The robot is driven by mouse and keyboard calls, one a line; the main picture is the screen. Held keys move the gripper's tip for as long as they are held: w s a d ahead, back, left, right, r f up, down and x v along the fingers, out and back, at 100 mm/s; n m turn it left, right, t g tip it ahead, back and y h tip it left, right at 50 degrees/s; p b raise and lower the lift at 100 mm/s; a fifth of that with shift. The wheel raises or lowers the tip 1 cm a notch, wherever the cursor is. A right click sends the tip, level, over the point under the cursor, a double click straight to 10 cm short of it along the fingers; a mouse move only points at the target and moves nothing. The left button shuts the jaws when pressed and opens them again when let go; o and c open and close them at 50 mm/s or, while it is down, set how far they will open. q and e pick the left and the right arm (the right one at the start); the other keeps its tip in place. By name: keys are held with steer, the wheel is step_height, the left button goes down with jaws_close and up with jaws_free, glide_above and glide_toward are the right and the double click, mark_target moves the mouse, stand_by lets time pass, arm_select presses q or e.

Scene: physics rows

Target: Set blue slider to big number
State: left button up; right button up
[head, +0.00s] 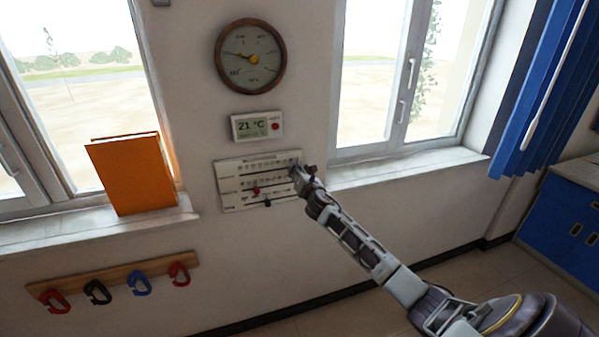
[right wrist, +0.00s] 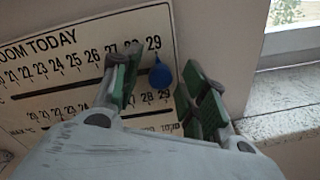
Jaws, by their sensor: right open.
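The white slider board (head: 232,201) is mounted on the wall between the two windows, and its upper scale shows large in the right wrist view (right wrist: 30,75). The blue slider (right wrist: 161,76) is a round knob near the right end of the upper scale, just below the 29. My right gripper (head: 304,176) reaches the board's right end. In the right wrist view it is open (right wrist: 158,80), with green-padded fingers on either side of the blue knob. Contact with the knob cannot be told. In the head view the gripper hides the blue knob. My left gripper is out of view.
Lower slots hold a red slider (head: 256,190) and a black slider (head: 267,203). A thermometer display (head: 256,125) and round gauge (head: 250,57) hang above. An orange book (head: 132,175) stands on the left sill. The right sill (head: 400,170) is bare.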

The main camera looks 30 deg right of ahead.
mark_target(248, 174)
steer(key=shift+c, duration=0.4)
jaws_close()
steer(key=w+a, duration=0.1)
steer(key=a, duration=0.5)
steer(key=w+a, duration=0.2)
steer(key=a, duration=0.4)
steer(key=w+a, duration=0.1)
steer(key=a, duration=0.5)
steer(key=shift+w+a, duration=0.25)
steer(key=shift+a, duration=0.1)
steer(key=shift+o, duration=0.4)
jaws_free()
steer(key=v, duration=1.2)
